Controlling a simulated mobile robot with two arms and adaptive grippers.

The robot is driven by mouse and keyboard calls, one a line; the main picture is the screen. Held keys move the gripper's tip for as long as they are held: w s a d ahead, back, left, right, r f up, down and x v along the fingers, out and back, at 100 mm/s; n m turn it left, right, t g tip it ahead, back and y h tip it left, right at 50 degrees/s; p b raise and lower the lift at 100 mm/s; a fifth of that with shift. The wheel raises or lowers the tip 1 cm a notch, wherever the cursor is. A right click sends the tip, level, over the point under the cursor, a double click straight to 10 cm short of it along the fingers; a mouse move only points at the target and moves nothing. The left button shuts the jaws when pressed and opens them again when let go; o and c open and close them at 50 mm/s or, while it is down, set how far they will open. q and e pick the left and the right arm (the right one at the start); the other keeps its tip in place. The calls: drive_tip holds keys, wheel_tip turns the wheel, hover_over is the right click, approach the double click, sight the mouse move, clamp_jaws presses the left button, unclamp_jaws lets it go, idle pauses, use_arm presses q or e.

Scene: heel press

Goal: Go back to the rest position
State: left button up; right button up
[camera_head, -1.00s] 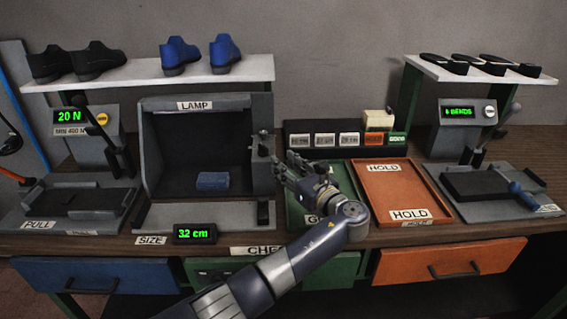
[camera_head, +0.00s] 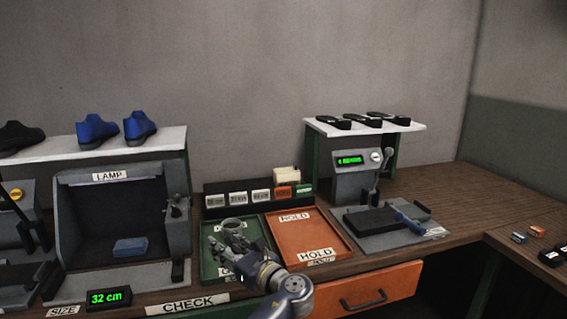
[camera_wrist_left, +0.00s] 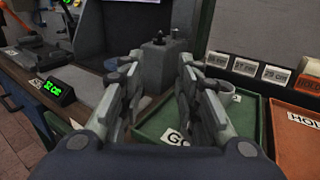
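My left gripper (camera_head: 232,238) hangs over the green tray (camera_head: 207,262) in the head view. In the left wrist view its two fingers (camera_wrist_left: 158,92) stand apart, with nothing between them. Behind the gap a grey block with a small lever (camera_wrist_left: 160,55) shows, part of the lamp box side. My right gripper is in neither view now.
A lamp box (camera_head: 75,225) holding a blue block (camera_head: 130,247) stands left of the green tray. An orange tray (camera_head: 335,240) is to its right, then a bending station (camera_head: 365,243). A card rack (camera_head: 212,212) stands behind the trays. A side bench (camera_head: 510,240) lies at right.

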use_arm(q)
drive_tip(key=s+a+f+n+g+h, duration=0.1)
drive_tip(key=s+f+n+g+h, duration=0.3)
drive_tip(key=s+f, duration=0.65)
drive_tip(key=s+a+f+n+g+h, duration=0.15)
drive_tip(key=s+f+n+h, duration=0.4)
drive_tip(key=f, duration=0.85)
drive_tip(key=s+a+n+g+h, duration=0.2)
drive_tip(key=s+n, duration=0.6)
drive_tip(key=s, duration=0.6)
drive_tip(key=s+a+n+g+h, duration=0.15)
drive_tip(key=s+n, duration=0.55)
drive_tip(key=s, duration=0.7)
wheel_tip(320, 180, down, 24)
drive_tip(key=f, duration=0.1)
drive_tip(key=s+a+f+g, duration=0.2)
drive_tip(key=s+f, duration=1.6)
drive_tip(key=shift+s+a, duration=0.25)
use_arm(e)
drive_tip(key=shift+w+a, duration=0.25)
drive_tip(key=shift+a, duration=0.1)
